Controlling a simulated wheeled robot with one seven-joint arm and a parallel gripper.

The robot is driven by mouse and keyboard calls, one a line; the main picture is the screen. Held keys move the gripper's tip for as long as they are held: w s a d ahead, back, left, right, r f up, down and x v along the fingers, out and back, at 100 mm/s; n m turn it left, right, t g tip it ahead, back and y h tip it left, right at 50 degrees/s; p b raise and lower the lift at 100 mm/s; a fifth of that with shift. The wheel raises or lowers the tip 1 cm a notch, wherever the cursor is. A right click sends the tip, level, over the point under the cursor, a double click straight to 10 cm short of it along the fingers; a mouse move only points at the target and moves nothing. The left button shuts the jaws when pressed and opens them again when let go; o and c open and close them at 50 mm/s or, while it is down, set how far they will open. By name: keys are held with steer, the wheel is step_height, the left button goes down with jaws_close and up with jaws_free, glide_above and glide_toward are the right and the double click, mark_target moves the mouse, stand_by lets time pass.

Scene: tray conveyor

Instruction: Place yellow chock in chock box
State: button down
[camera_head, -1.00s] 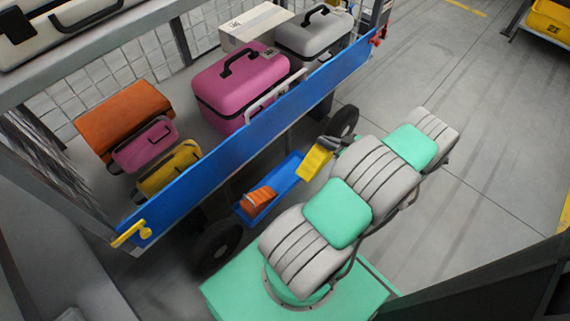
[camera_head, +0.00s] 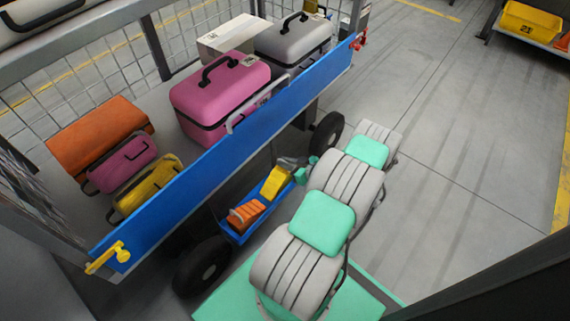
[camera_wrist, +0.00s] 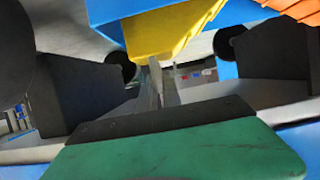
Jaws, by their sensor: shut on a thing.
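The yellow chock (camera_head: 276,184) is at the far end of the blue chock box (camera_head: 236,236), beside the orange chock (camera_head: 246,214) that sits in the near part of the box. I cannot tell whether the yellow chock touches the box floor. My gripper (camera_head: 286,167) is shut on the yellow chock at its far end. In the wrist view the yellow chock (camera_wrist: 168,32) fills the top middle at the fingertips (camera_wrist: 157,72), with the orange chock (camera_wrist: 298,10) at upper right and blue box surface (camera_wrist: 100,12) at upper left.
The blue side board (camera_head: 225,152) of a luggage cart hangs over the box, with black wheels (camera_head: 205,264) (camera_head: 327,132) close by. The cart carries a pink case (camera_head: 218,95), a grey case (camera_head: 292,40) and several bags. Open floor lies to the right.

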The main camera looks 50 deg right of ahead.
steer(key=shift+f, duration=0.1)
steer(key=c, duration=2)
jaws_free()
steer(key=shift+f, duration=0.1)
steer(key=o, duration=0.5)
steer(key=shift+s+r, duration=0.1)
steer(key=shift+r, duration=0.25)
steer(key=p+v, duration=0.3)
steer(key=v, duration=0.8)
steer(key=shift+s+r, duration=0.1)
steer(key=shift+s, duration=0.25)
